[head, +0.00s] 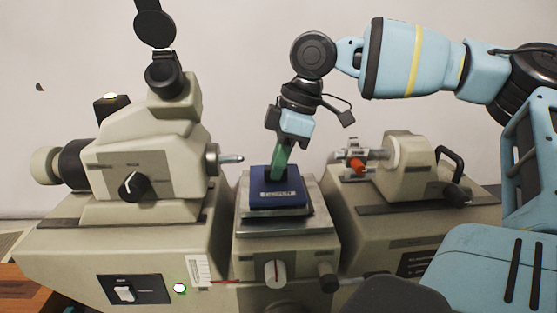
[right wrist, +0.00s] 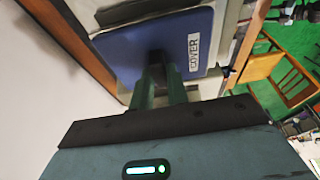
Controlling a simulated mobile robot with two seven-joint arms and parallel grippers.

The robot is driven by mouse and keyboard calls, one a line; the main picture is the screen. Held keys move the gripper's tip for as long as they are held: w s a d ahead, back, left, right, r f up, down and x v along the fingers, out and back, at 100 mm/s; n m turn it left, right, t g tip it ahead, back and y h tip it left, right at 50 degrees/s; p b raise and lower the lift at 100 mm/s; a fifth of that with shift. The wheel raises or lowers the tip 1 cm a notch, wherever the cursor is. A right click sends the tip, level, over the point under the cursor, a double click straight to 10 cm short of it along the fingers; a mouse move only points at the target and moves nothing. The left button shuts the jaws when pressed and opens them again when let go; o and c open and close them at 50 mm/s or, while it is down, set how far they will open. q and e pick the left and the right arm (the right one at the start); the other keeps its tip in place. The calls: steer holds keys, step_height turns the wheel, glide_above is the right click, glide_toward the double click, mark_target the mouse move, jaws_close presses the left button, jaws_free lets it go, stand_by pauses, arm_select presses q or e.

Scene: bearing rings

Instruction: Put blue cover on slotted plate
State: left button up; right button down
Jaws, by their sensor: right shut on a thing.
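The blue cover (head: 272,204) is a square block with a white label on its front, over the middle machine in the head view. It also shows in the right wrist view (right wrist: 178,27), where the label reads COVER. My right gripper (head: 280,173) comes down from above, with green fingers shut on the dark knob on top of the cover. A grey metal plate (head: 275,226), which seems to be the slotted plate, lies under the cover. Its slots are hidden, and I cannot tell whether the cover rests fully on it. My left gripper is not in view.
A large beige machine (head: 150,165) with an eyepiece and a spindle stands to the left. Another beige unit (head: 408,165) with a red-orange part (head: 356,166) stands to the right. Both stand close beside the middle machine. A brown wooden chair (right wrist: 285,80) shows in the right wrist view.

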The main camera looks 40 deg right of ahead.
steer(key=shift+f, duration=0.1)
steer(key=c, duration=1.3)
jaws_free()
steer(key=shift+r+p, duration=0.4)
steer(key=shift+r, duration=1.3)
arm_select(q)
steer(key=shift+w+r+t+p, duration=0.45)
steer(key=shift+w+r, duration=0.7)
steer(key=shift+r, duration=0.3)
arm_select(e)
steer(key=shift+r, duration=2.55)
